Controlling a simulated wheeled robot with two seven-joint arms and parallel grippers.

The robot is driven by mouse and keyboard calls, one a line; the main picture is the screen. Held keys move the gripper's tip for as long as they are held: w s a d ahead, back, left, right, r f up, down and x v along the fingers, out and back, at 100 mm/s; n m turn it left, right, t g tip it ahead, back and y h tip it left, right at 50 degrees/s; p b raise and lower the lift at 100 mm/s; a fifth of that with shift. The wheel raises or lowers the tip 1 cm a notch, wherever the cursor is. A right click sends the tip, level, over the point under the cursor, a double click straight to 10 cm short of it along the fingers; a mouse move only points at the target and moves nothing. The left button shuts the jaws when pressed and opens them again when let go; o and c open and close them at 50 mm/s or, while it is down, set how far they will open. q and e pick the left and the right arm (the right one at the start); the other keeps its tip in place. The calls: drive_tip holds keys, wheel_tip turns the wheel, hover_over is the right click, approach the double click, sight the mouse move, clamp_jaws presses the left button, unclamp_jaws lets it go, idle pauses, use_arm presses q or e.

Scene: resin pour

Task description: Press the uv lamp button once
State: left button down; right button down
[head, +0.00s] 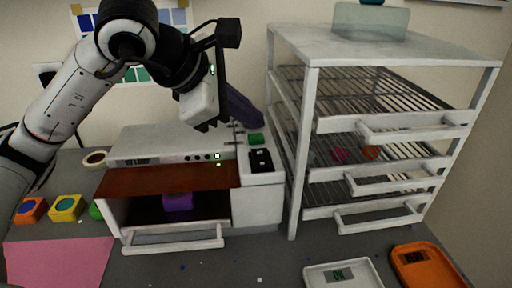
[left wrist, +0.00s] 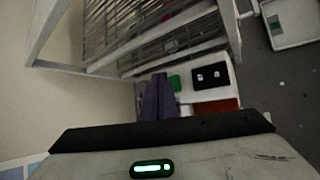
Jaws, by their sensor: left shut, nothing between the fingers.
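The uv lamp (head: 160,143) is a white box with an amber front panel and small green lights. A purple block (head: 178,202) shows inside its chamber. On its right-hand housing is a green button (head: 256,139), beside a black panel (head: 261,160). My left gripper (head: 257,122) is shut and empty, its dark purple fingers pointing down just above and behind the green button. In the left wrist view the fingertips (left wrist: 160,76) appear beside the green button (left wrist: 175,83); I cannot tell whether they touch it. My right gripper is not in view.
A white wire-shelf rack (head: 300,150) stands close to the lamp's right. A white tray (head: 343,276) and an orange tray (head: 425,265) lie at front right. Coloured blocks (head: 66,208) and a pink mat (head: 60,262) are at left, near a tape roll (head: 94,159).

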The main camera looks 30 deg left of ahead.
use_arm(q)
drive_tip(key=shift+f, duration=0.1)
idle(0.3)
idle(0.7)
idle(0.6)
drive_tip(key=shift+f+b, duration=0.45)
idle(0.3)
